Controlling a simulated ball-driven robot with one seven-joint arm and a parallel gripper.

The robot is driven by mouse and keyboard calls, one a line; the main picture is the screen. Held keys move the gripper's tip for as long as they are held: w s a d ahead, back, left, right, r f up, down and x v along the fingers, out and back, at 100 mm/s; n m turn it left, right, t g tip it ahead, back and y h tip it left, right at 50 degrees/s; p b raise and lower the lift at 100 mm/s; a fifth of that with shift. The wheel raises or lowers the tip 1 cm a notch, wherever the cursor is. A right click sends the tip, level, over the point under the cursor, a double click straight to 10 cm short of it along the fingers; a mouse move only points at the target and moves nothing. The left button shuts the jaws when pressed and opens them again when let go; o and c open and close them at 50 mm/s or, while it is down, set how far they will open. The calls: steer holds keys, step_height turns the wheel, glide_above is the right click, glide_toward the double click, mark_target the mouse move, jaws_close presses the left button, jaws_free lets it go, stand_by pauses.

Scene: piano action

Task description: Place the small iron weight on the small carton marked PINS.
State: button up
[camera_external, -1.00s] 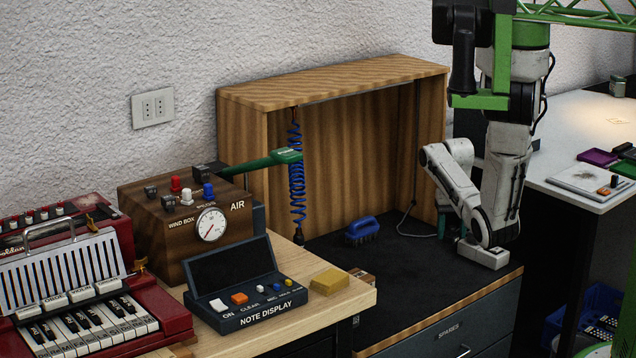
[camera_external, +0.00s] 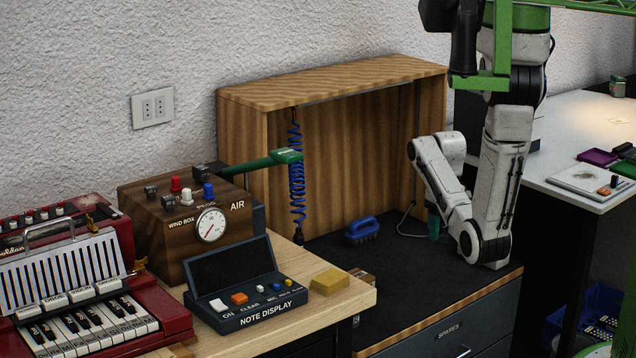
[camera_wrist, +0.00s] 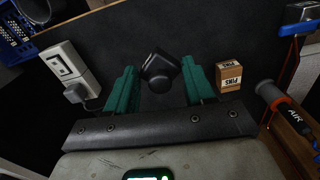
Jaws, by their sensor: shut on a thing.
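The small iron weight (camera_wrist: 158,74) is a dark, blocky piece, seen tilted between the green fingers of my gripper (camera_wrist: 161,66) in the wrist view. My gripper is shut on it. The small carton marked PINS (camera_wrist: 229,76) is a brown box with a white label, just right of my right finger and apart from it. In the external view a green finger of my gripper (camera_external: 433,224) shows over the dark bench top, partly behind my arm. The weight is hidden there.
A white socket block (camera_wrist: 68,72) is at left in the wrist view. An orange-and-grey AIR tool (camera_wrist: 285,105) is at right. Wooden panels enclose the bench's back.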

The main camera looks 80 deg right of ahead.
steer(key=w+a+r+n+p, duration=0.2)
steer(key=w+a+r+n, duration=0.1)
steer(key=w+a+n, duration=0.5)
steer(key=n+b, duration=0.2)
steer(key=b, duration=0.1)
glide_above(359, 275)
steer(key=f, duration=0.9)
steer(key=shift+s+f, duration=0.25)
steer(key=shift+s, duration=0.05)
steer(key=shift+w+f, duration=0.15)
steer(key=shift+f, duration=0.05)
steer(key=shift+w+d+f+b, duration=0.15)
steer(key=shift+f+b, duration=0.2)
steer(key=shift+f, duration=1.3)
steer(key=shift+f, duration=0.15)
